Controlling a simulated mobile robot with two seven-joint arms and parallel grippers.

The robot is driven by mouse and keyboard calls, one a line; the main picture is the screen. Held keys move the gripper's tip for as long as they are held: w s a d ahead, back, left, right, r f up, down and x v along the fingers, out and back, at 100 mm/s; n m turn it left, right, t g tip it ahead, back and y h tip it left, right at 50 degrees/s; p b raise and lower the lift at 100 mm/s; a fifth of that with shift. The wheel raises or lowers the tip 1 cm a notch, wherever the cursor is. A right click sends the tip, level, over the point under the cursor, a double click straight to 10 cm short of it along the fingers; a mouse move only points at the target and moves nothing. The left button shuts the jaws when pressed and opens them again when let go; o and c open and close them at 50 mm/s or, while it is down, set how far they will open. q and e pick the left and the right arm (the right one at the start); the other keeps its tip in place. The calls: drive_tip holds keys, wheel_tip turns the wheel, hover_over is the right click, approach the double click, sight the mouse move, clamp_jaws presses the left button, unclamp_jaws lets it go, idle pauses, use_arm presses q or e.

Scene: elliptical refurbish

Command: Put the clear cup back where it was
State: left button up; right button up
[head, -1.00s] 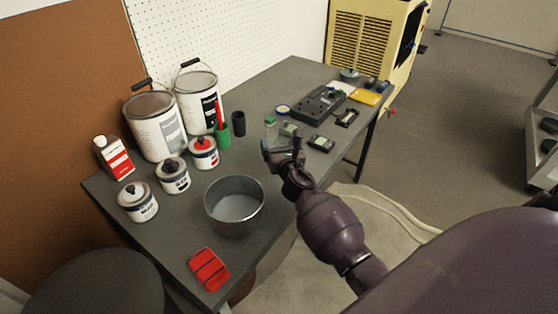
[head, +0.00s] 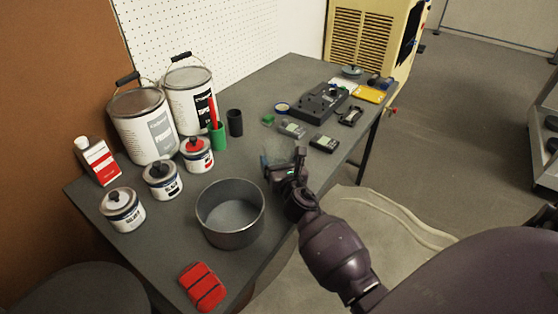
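My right gripper (head: 282,162) reaches over the table's front edge, right of the metal pot. A faint, see-through shape that looks like the clear cup (head: 270,157) is at its fingers, and the gripper appears shut on it. The cup's outline is hard to make out, and the gripper hides part of it. I cannot tell whether its base touches the table. My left gripper is not in view.
The grey table (head: 160,240) holds a metal pot (head: 231,228), a red block (head: 202,287), paint cans (head: 142,125) and a green cup (head: 218,137). Beyond the gripper are a small green piece (head: 268,120), small meters (head: 323,142) and a dark device (head: 318,103). Bare tabletop lies left of the gripper.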

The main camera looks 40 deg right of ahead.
drive_tip(key=shift+r, duration=0.1)
drive_tip(key=shift+f, duration=0.3)
drive_tip(key=o, duration=0.8)
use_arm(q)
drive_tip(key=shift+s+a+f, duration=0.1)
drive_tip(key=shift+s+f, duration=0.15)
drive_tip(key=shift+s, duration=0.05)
use_arm(e)
drive_tip(key=shift+r, duration=0.1)
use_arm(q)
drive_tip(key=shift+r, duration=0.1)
use_arm(e)
drive_tip(key=shift+r, duration=0.1)
drive_tip(key=shift+r, duration=0.15)
drive_tip(key=v, duration=1)
drive_tip(key=shift+s+a, duration=0.1)
drive_tip(key=shift+s, duration=0.3)
drive_tip(key=shift+s+a, duration=0.2)
drive_tip(key=shift+s, duration=0.4)
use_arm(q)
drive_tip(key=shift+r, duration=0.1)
